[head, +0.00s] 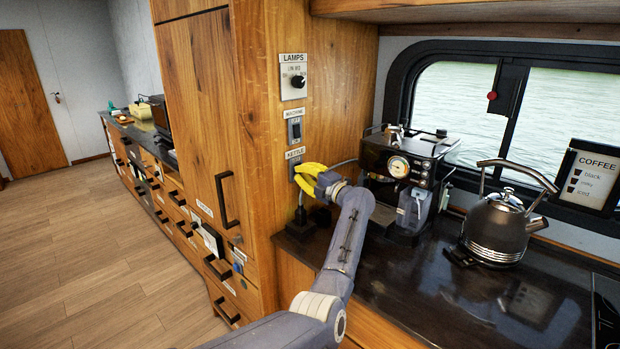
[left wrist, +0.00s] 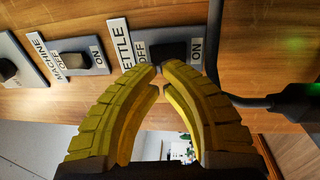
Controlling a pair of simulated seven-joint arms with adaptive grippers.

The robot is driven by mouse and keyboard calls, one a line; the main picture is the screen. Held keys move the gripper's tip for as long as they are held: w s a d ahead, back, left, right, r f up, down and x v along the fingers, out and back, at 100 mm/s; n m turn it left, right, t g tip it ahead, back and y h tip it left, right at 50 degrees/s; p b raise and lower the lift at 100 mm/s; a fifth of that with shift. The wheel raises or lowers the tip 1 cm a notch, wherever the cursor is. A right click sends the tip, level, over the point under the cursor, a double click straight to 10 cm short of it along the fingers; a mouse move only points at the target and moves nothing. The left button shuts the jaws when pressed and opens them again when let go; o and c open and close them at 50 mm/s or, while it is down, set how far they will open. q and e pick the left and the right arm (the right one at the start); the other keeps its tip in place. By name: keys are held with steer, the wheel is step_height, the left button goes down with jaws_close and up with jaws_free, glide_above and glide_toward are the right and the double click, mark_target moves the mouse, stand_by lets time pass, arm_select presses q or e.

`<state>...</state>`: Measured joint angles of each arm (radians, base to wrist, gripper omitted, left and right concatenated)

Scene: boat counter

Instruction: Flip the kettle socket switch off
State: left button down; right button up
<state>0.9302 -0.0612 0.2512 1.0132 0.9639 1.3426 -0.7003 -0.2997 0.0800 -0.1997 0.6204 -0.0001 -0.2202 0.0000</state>
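The kettle switch sits on the wooden panel under a KETTLE label (head: 295,153), below the machine switch (head: 295,130). In the left wrist view the dark kettle switch rocker (left wrist: 170,51) lies between OFF on the left and ON on the right. My left gripper (head: 304,176) is at this switch and covers part of its plate in the head view. Its yellow fingertips (left wrist: 160,72) are together, with nothing seen between them, right at the rocker's edge; I cannot tell whether they touch it. The kettle (head: 500,228) stands on the counter at right. My right gripper is not in view.
A coffee machine (head: 405,170) stands just right of my left forearm. A black cable (left wrist: 216,60) and a green-lit part (left wrist: 300,93) are close right of the fingers in the wrist view. A lamps knob (head: 297,81) is above. The front counter is mostly clear.

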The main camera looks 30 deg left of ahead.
mark_target(293, 166)
arm_select(q)
steer(key=shift+w+a+r, duration=0.1)
steer(key=shift+w+a, duration=0.1)
steer(key=shift+a, duration=0.5)
steer(key=shift+w+a+r, duration=0.1)
steer(key=shift+a+r, duration=0.1)
steer(key=shift+a, duration=0.15)
steer(key=shift+a+r+h, duration=0.1)
steer(key=shift+a+h, duration=0.05)
steer(key=shift+h, duration=0.45)
steer(key=shift+a+r, duration=0.1)
steer(key=shift+a, duration=0.1)
steer(key=v, duration=1.4)
steer(key=shift+w+d+r, duration=0.2)
steer(key=shift+r, duration=0.4)
